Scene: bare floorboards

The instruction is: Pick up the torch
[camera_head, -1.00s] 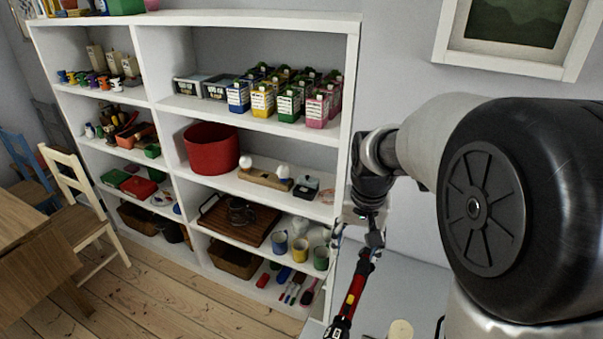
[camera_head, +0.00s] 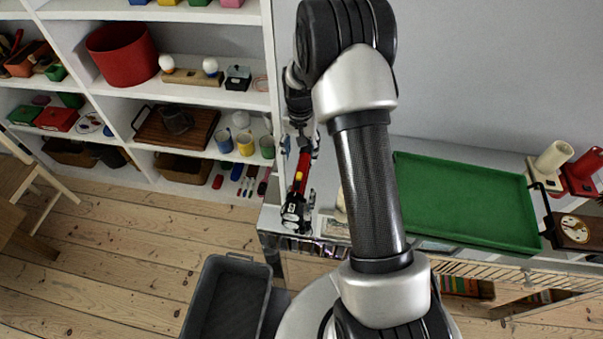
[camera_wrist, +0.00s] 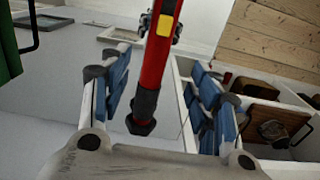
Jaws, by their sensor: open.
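The torch (camera_head: 298,176) is red and black with a yellow switch. In the head view it is left of my arm, by the left end of a white surface. My gripper (camera_head: 301,147) is at its upper end. In the wrist view the torch (camera_wrist: 156,62) runs between the two blue-padded fingers of my gripper (camera_wrist: 161,66), its black end towards the palm. The fingers are apart, with a gap showing on each side of the torch. I cannot tell what the torch's far end rests on.
A green tray (camera_head: 460,200) lies on the white surface to the right of my arm. A white shelf unit (camera_head: 190,93) with a red pot (camera_head: 122,55) and mugs stands at left. A grey bin (camera_head: 232,258) is below on the floor. Floorboards (camera_head: 110,240) at left are clear.

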